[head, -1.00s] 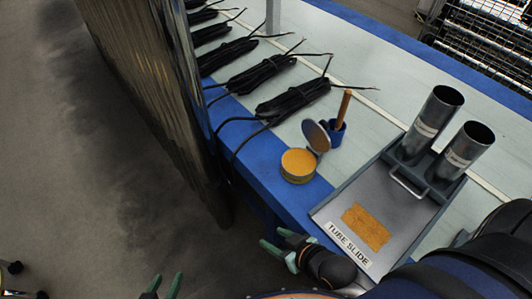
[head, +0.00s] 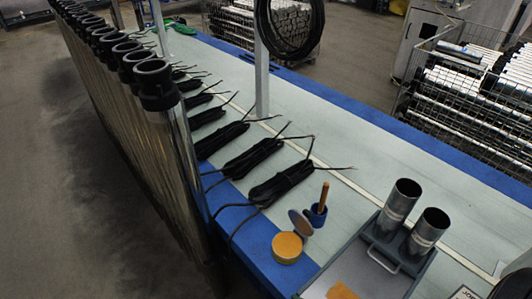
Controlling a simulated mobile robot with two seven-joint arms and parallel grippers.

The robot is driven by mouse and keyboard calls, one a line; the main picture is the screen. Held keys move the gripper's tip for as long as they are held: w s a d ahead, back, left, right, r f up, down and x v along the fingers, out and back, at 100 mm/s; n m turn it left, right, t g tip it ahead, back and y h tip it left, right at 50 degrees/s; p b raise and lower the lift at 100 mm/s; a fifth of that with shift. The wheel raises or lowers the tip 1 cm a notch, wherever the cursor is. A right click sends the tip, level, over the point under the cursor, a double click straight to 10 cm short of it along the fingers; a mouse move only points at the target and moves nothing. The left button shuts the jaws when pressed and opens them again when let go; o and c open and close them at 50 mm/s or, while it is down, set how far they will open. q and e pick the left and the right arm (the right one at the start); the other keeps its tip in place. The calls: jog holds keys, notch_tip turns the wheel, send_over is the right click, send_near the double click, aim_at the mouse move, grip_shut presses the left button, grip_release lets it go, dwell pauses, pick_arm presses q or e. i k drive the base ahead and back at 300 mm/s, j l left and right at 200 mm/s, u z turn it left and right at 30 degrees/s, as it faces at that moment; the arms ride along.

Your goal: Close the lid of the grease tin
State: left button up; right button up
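The grease tin (head: 287,247) stands on the blue front strip of the bench, full of orange-yellow grease. Its round lid (head: 300,222) is open, tilted up at the tin's far side. Right behind the lid is a small blue cup (head: 317,215) with a wooden-handled tool (head: 323,196) upright in it. Neither of my grippers is in view now.
A grey tray (head: 345,270) with two upright metal tubes (head: 400,203) is right of the tin. Bundled black cables (head: 280,185) lie along the bench behind it. A row of long tubes with black collars (head: 155,85) stands along the bench's left side.

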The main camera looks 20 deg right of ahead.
aim_at(299, 221)
jog(key=k+z, duration=0.1)
jog(key=z, duration=0.35)
jog(key=k+z, duration=0.15)
jog(key=z, duration=0.3)
jog(key=i+j, duration=0.25)
jog(key=i+u, duration=0.05)
